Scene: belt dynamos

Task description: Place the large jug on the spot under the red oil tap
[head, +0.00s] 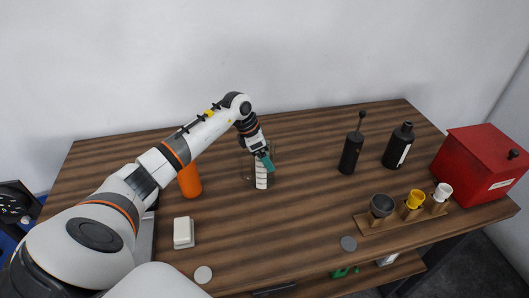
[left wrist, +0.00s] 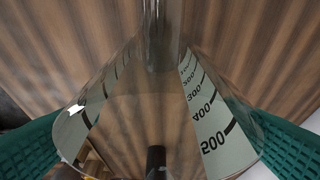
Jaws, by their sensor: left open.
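The large jug (head: 261,177) is clear with a white measuring strip and stands on the table near the middle, in the head view. In the left wrist view the jug (left wrist: 208,115) fills the middle, its marks from 500 downward readable. My left gripper (head: 267,162) is at the jug. Its teal fingers are open, one on each side of the jug in the left wrist view; I cannot tell whether they touch it. I cannot make out a red oil tap or its spot for sure. My right gripper is not in view.
An orange cylinder (head: 190,181) and white box (head: 183,232) stand left of the jug. A dark plunger-topped canister (head: 351,152), black bottle (head: 398,146), cup rack (head: 400,220) and red box (head: 480,162) stand right.

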